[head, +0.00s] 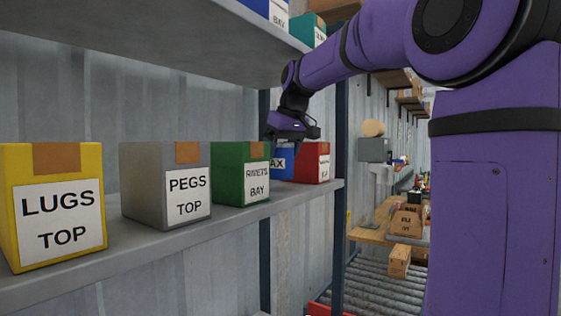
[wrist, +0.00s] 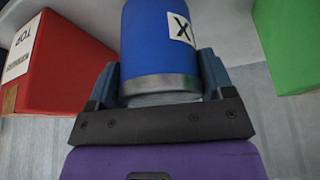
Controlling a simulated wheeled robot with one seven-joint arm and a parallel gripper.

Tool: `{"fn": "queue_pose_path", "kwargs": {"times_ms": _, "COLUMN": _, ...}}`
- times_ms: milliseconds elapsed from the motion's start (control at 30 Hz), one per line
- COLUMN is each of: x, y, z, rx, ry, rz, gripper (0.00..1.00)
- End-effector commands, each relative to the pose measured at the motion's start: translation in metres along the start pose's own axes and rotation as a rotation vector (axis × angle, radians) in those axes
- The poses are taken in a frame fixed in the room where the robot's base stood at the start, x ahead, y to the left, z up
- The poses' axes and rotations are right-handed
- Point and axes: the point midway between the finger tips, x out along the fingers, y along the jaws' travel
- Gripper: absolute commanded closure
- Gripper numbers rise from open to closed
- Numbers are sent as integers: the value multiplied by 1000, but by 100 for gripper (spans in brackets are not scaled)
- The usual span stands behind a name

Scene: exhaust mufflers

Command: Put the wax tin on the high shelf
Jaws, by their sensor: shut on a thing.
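The wax tin is a blue cylinder with a white label, partly seen in the head view (head: 286,166) between the green box and the red box at the lower shelf's far end. Part of its label, "AX", shows. In the wrist view the tin (wrist: 155,45) sits between the two fingers, with a grey metal band near the gripper. My gripper (head: 291,136) is shut on it. I cannot tell whether the tin touches the shelf. The high shelf (head: 165,38) is overhead, seen from below, with a blue box and a teal box near its far end.
On the lower shelf (head: 165,248) stand a yellow LUGS box (head: 52,160), a grey PEGS box (head: 145,185), a green RIVETS box (head: 228,160) and a red box (head: 318,160). The red and green boxes flank the tin closely. A dark post (head: 339,220) stands at the shelf's right end.

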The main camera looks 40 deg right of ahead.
Motion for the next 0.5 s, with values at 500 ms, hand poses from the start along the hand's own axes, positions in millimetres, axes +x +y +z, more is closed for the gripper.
{"fn": "queue_pose_path", "kwargs": {"times_ms": 500, "x": 24, "y": 0, "z": 10, "rx": -1, "ry": 1, "rz": 0, "gripper": 58}}
